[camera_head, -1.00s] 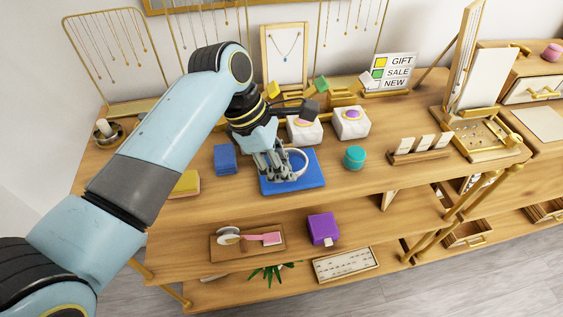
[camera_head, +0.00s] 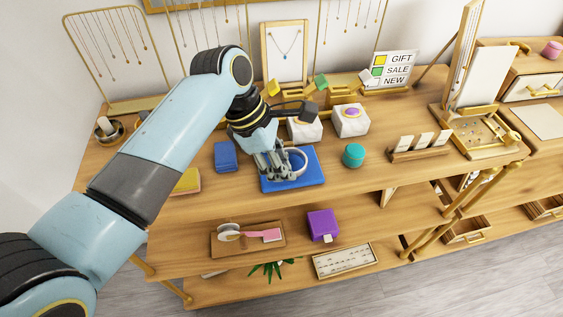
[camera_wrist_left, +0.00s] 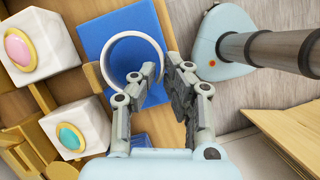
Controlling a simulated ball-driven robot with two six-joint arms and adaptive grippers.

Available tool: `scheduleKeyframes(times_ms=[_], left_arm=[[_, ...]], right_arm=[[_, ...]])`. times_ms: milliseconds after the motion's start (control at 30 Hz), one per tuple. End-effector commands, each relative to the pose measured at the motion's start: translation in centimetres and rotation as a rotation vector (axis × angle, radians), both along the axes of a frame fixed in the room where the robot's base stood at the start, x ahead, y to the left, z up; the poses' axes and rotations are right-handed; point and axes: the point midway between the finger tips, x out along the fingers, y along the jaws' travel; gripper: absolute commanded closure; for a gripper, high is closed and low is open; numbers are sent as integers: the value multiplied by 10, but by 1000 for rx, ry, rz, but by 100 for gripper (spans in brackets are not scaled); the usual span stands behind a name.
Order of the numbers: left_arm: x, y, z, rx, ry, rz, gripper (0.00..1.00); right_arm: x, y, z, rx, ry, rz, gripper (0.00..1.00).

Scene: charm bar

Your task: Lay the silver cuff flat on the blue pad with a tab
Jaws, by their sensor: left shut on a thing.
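The silver cuff (camera_head: 304,159), a pale ring, is over the blue pad (camera_head: 305,179) on the tabletop. My left gripper (camera_head: 285,173) is shut on the cuff's near side. In the left wrist view the cuff (camera_wrist_left: 113,48) shows as a round hoop in front of the blue pad (camera_wrist_left: 95,35), with the fingers (camera_wrist_left: 172,82) at its lower right edge. In the head view the hoop looks tilted up. I cannot tell whether it touches the pad. The pad's tab is not clearly visible. My right gripper is not in view.
A blue block (camera_head: 226,157) stands left of the pad. White boxes with coloured ovals (camera_head: 351,121) stand behind it. A teal round container (camera_head: 353,155) is to the right. A card holder (camera_head: 420,151) stands farther right. The shelf's front edge is close to the pad.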

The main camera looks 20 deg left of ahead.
Motion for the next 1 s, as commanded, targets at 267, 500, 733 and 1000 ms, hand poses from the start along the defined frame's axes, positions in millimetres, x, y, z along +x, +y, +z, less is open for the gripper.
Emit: scheduleKeyframes(times_ms=[267,500,733,1000], left_arm=[[0,0,-3,0,0,0,100],[0,0,-4,0,0,0,100],[0,0,-5,0,-1,0,100],[0,0,-9,1,-4,1,100]], right_arm=[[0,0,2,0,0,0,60],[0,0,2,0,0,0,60],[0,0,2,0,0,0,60],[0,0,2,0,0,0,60]])
